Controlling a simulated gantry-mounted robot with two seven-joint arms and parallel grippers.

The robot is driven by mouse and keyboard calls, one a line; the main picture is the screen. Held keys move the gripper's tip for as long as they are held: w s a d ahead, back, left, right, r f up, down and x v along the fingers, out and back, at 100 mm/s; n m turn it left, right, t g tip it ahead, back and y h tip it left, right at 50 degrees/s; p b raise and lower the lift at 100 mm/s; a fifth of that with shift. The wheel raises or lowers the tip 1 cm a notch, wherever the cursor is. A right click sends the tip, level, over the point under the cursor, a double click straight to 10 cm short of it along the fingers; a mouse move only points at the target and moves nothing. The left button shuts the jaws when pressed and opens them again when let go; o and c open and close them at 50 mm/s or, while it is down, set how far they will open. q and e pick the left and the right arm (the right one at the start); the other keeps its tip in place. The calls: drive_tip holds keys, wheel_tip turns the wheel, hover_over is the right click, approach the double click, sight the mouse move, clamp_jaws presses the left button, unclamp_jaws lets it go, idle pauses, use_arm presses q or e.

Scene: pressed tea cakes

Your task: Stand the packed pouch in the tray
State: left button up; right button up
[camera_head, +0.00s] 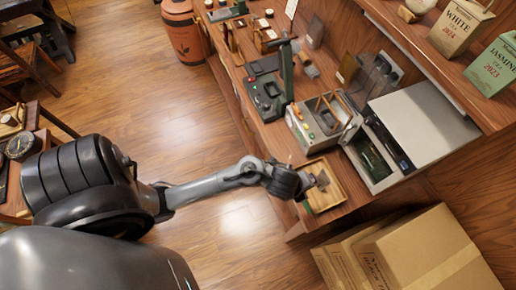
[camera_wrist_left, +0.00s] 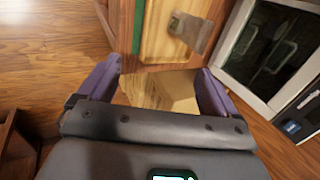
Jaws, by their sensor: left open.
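A light wooden tray (camera_head: 326,200) sits at the near end of the wooden counter. In the left wrist view the tray (camera_wrist_left: 158,42) shows at the top, with a green strip along its left side. A small greyish-brown flat piece (camera_wrist_left: 191,30) is over the tray; it also shows in the head view (camera_head: 322,178). I cannot tell whether it is the packed pouch, or whether it stands or lies. My left gripper (camera_head: 303,184) is at the tray's near left edge. In the wrist view its purple fingers (camera_wrist_left: 158,78) are apart with nothing between them. My right gripper is not in view.
A grey-white machine (camera_head: 424,115) and a sealer-like device (camera_head: 322,122) stand behind the tray. Cardboard boxes (camera_head: 420,250) stand on the floor below the counter end. White and jasmine tea pouches (camera_head: 460,27) stand on the shelf. The floor left of the counter is clear.

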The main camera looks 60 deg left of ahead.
use_arm(q)
drive_tip(key=s+a+r+n+g, duration=0.1)
drive_tip(key=s+a+r+n, duration=0.2)
drive_tip(key=s+n, duration=0.9)
drive_tip(key=a+n, duration=0.3)
drive_tip(key=n, duration=0.2)
drive_tip(key=shift+s+a+n+g, duration=0.2)
drive_tip(key=shift+s+n+g, duration=0.1)
drive_tip(key=shift+s, duration=0.05)
wheel_tip(320, 180, up, 9)
drive_tip(key=p, duration=0.9)
drive_tip(key=shift+f, duration=0.1)
